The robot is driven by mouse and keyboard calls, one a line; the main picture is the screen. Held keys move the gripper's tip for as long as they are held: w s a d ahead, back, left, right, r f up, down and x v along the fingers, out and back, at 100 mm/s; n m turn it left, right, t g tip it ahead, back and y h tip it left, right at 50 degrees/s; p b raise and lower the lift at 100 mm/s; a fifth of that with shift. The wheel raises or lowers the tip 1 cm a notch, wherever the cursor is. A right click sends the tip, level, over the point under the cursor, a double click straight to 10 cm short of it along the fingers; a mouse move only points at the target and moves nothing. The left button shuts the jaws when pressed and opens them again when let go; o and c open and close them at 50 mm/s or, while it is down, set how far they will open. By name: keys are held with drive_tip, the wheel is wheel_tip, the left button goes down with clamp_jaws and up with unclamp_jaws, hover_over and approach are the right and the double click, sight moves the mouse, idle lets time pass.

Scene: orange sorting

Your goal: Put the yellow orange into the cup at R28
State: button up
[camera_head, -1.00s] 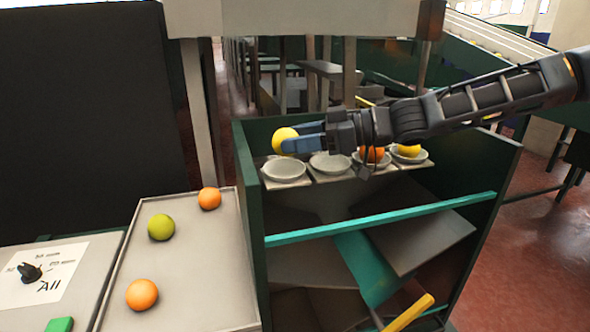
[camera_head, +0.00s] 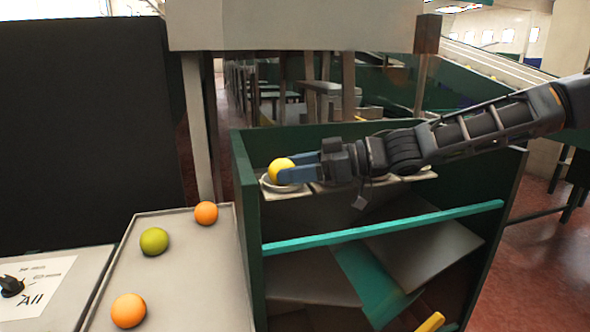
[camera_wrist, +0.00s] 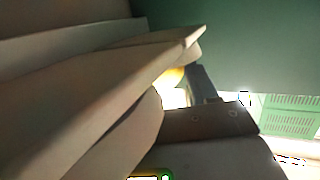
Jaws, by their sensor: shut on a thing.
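The yellow orange (camera_head: 281,170) is between the blue fingers of my gripper (camera_head: 292,172), which is shut on it. It is at the leftmost white cup (camera_head: 271,190) in the row inside the green bin frame. The orange overlaps the cup in the head view, low over it or in it; I cannot tell whether it touches the cup. In the wrist view a sliver of the yellow orange (camera_wrist: 172,76) shows behind pale cup edges, beside a dark finger (camera_wrist: 203,85). My arm hides most of the other cups. No R28 label is readable.
A grey tray (camera_head: 190,290) at the left holds two orange fruits (camera_head: 206,213) (camera_head: 128,310) and a green one (camera_head: 154,241). The green frame's left wall (camera_head: 246,235) stands close to the cup. A teal bar (camera_head: 385,227) crosses in front, below the cups.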

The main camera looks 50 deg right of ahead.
drive_tip(key=o, duration=1.2)
drive_tip(key=shift+f, duration=0.1)
drive_tip(key=shift+c, duration=0.2)
drive_tip(key=shift+r, duration=0.25)
drive_tip(key=b+v, duration=0.1)
drive_tip(key=v, duration=0.6)
drive_tip(key=shift+s+d, duration=0.2)
drive_tip(key=shift+s, duration=0.05)
